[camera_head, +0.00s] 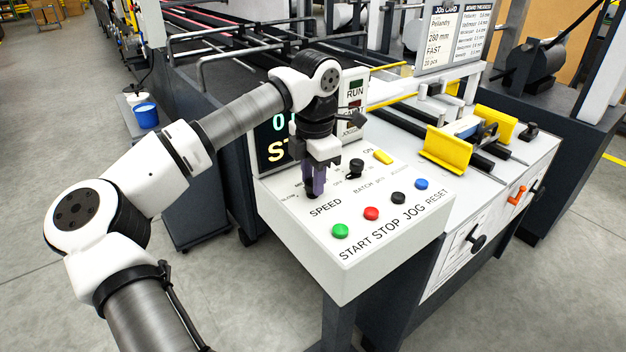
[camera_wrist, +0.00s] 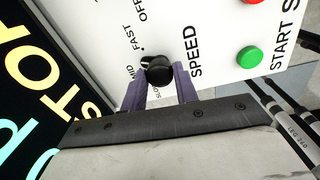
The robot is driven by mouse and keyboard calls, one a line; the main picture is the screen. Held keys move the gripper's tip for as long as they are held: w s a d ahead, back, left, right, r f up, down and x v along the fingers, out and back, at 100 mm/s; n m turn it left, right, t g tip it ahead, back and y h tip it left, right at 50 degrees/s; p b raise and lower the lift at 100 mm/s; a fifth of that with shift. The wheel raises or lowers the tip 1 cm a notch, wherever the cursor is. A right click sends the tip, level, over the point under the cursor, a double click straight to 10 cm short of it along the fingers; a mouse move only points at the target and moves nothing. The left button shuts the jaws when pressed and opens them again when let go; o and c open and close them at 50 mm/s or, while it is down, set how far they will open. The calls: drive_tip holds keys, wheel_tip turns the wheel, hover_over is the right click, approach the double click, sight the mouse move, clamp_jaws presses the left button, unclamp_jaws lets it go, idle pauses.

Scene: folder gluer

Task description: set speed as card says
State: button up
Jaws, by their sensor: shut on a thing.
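The job card (camera_head: 439,38) stands on the frame at the upper right in the head view and reads FAST. The black SPEED knob (camera_wrist: 157,70) sits on the white control panel (camera_head: 345,255), with SLOW, MID and FAST printed around it. My gripper (camera_head: 315,188) points down over the SPEED label in the head view and hides the knob there. In the wrist view its purple fingers (camera_wrist: 158,76) are shut on the knob, one on each side. A pale mark shows on the knob's MID side, but its exact setting is hard to tell.
Green START (camera_head: 340,231), red STOP (camera_head: 371,213), black JOG (camera_head: 398,198) and blue RESET (camera_head: 421,184) buttons line the panel's front. A second black knob (camera_head: 356,167) and a yellow part (camera_head: 383,157) lie behind. A dark display (camera_head: 274,138) stands beside my gripper.

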drive_tip(key=m, duration=0.6)
drive_tip(key=shift+b, duration=0.35)
drive_tip(key=shift+m, duration=0.4)
drive_tip(key=o, duration=1)
drive_tip(key=shift+c, duration=0.2)
wheel_tip(320, 180, up, 14)
drive_tip(key=b, duration=0.1)
drive_tip(key=shift+s, duration=0.3)
drive_tip(key=shift+f+h, duration=0.1)
drive_tip(key=shift+h, duration=0.2)
